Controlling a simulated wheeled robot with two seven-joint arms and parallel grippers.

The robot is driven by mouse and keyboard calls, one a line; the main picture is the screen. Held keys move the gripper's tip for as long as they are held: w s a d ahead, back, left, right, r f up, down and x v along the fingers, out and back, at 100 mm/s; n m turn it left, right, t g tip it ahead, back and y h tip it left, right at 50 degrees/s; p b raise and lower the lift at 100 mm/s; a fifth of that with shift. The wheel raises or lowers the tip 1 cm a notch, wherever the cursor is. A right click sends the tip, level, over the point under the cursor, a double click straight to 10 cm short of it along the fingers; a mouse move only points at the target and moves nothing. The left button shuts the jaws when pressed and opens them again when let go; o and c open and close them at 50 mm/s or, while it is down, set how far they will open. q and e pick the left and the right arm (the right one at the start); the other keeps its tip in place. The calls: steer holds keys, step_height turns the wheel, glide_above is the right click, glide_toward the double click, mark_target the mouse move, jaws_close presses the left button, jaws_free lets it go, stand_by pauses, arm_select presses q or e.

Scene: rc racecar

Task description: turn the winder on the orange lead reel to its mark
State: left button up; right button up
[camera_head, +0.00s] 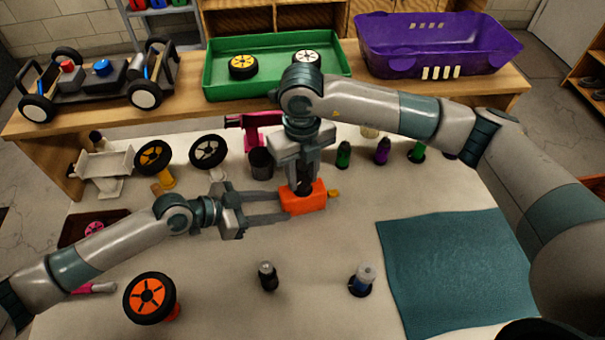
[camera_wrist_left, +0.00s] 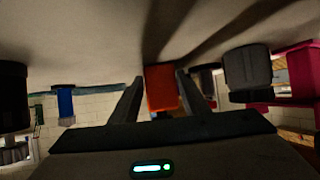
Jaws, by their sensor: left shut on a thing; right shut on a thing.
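The orange lead reel (camera_head: 305,203) stands on the white worktop near the middle of the head view. A small yellow piece (camera_head: 333,193) sticks out at its right. My left gripper (camera_head: 284,207) comes in from the left and is shut on the reel's body. In the left wrist view the orange reel (camera_wrist_left: 161,88) shows between both fingers. My right gripper (camera_head: 304,186) points down from above and is shut at the top of the reel, where the winder is mostly hidden between its fingers. The mark cannot be made out.
A dark cup (camera_head: 261,163) and a pink stand (camera_head: 262,122) are close behind the grippers. Several bottles stand right of them. A teal mat (camera_head: 455,270) lies bare at the right.

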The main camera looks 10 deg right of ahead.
mark_target(302, 182)
steer(key=shift+s+m, duration=0.1)
steer(key=shift+m, duration=0.4)
steer(key=o, duration=1)
steer(key=shift+o, duration=0.2)
steer(key=shift+r, duration=0.1)
step_height(302, 182, up, 12)
steer(key=shift+a, duration=0.1)
